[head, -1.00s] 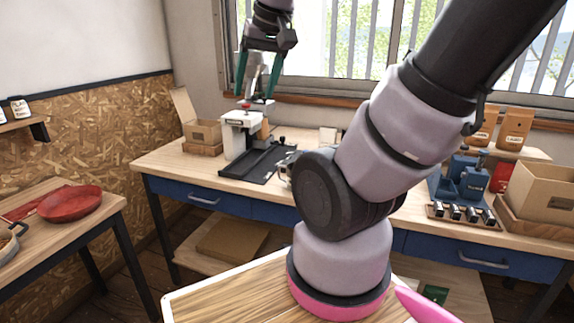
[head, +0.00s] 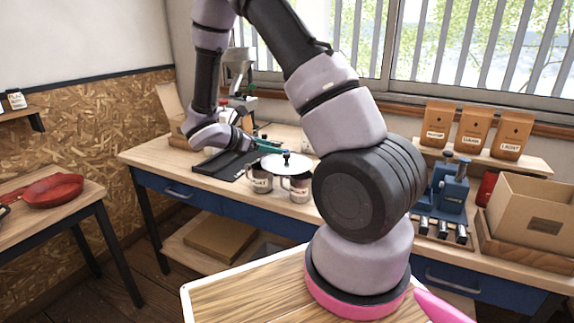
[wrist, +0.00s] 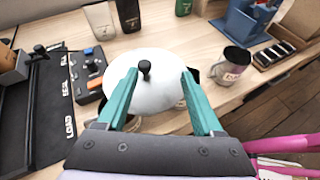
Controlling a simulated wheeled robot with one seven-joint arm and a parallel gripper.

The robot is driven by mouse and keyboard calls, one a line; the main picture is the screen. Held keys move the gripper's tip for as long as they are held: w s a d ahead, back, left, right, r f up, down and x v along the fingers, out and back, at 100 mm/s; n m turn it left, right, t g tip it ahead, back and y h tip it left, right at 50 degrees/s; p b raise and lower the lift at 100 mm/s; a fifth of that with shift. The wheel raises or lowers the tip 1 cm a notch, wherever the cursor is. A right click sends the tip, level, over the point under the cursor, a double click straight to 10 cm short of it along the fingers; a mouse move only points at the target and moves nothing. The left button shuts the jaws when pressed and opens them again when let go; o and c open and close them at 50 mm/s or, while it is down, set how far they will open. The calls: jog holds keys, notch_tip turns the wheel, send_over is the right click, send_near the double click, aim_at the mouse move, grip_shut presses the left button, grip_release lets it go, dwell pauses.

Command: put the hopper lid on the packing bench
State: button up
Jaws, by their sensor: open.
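The hopper lid is a white disc with a black knob (head: 286,163). It lies over the mugs on the long wooden bench with blue drawers (head: 160,153), which I take as the packing bench. I cannot tell exactly what supports it. In the wrist view the lid (wrist: 150,95) lies below and between my fingers, its knob close to the left fingertip. My gripper (wrist: 158,74) is open, with nothing held. In the head view its teal fingers (head: 268,146) point right, just behind and left of the lid's knob.
Two labelled mugs (head: 299,189) stand at the lid's front. A black mat (head: 222,166) and a grinder lie left. A blue press (head: 449,187), coffee bags (head: 473,129) and a cardboard box (head: 535,208) fill the right.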

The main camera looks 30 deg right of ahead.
aim_at(285, 154)
jog(key=shift+n+t, duration=0.5)
jog(key=shift+n, duration=0.4)
jog(key=w+d+f, duration=0.2)
jog(key=d+f, duration=0.2)
jog(key=shift+w+f, duration=0.1)
jog(key=shift+w, duration=0.3)
jog(key=x, duration=0.5)
jog(key=shift+w+f, duration=0.1)
jog(key=shift+w, duration=0.25)
grip_shut()
